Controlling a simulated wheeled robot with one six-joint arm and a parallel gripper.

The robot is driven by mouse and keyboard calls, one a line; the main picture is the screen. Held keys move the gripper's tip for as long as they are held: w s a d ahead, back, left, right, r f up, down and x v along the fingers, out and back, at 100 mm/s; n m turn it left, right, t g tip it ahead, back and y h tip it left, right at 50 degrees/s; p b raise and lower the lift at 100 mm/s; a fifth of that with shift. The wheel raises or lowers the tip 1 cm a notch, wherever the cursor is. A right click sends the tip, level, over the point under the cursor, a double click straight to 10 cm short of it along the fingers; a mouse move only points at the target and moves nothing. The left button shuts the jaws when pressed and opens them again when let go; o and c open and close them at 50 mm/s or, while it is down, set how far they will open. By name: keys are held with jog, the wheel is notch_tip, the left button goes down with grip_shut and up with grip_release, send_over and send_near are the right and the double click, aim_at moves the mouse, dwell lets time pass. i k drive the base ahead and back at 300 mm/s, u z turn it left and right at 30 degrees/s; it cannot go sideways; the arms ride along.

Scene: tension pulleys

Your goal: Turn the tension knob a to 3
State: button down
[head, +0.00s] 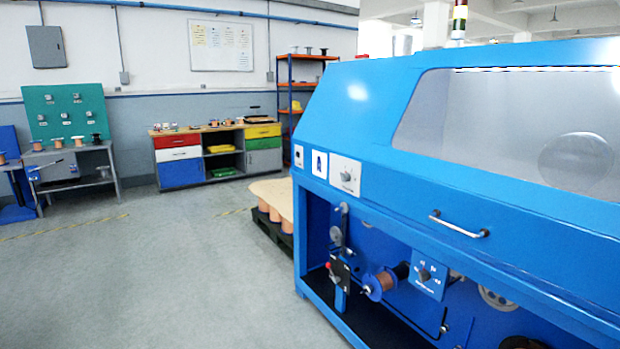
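No knob's label is clear enough to read as tension knob a. A small knob sits on a blue dial plate (428,276) with white marks, low on the front of the big blue machine (350,115). A green board (85,108) at the far left carries several small round fittings with labels too small to read. Knob settings are too small to tell. My gripper is not in view.
A bar handle (458,224) sticks out from the machine's cover. A copper spool (380,284) and lever parts are in its open lower bay. A pallet with spools (270,212) stands beside it. A coloured cabinet (180,172) is at the back. The grey floor (160,270) at left is clear.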

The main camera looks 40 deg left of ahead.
aim_at(346, 177)
jog(key=u, duration=1.6)
jog(key=k, duration=0.35)
jog(key=u, duration=1.1)
jog(key=i, duration=1.65)
jog(key=z, duration=1)
jog(key=i, duration=0.85)
jog(key=z, duration=1.25)
jog(key=i, duration=0.45)
jog(key=z, duration=0.45)
